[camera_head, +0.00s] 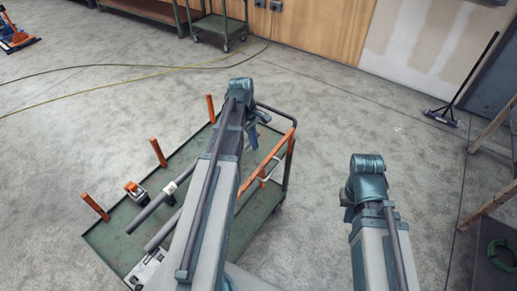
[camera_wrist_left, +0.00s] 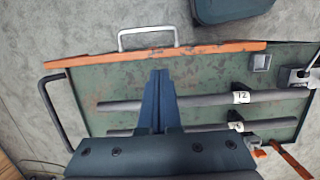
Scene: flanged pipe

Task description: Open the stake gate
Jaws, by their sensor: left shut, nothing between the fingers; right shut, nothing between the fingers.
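The stake gate, an orange rail (camera_head: 269,158), runs along the right side of a green cart (camera_head: 118,230). It appears upright and closed along that edge. In the left wrist view the orange rail (camera_wrist_left: 215,49) crosses above the cart deck, with a silver U-shaped handle (camera_wrist_left: 147,31) on its outer side. My left gripper (camera_head: 254,131) is near the far end of the rail. In the left wrist view its fingers (camera_wrist_left: 159,74) are shut and empty, just short of the rail, below the handle. My right gripper (camera_head: 347,207) is shut, right of the cart, partly hidden by its wrist.
Grey pipes (camera_wrist_left: 205,101) with number tags lie on the deck. Several orange stakes (camera_head: 158,152) stand along the cart's left edge. A dark push bar (camera_head: 277,113) curves at the far end. Floor right of the cart is open; a broom (camera_head: 441,117) leans farther off.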

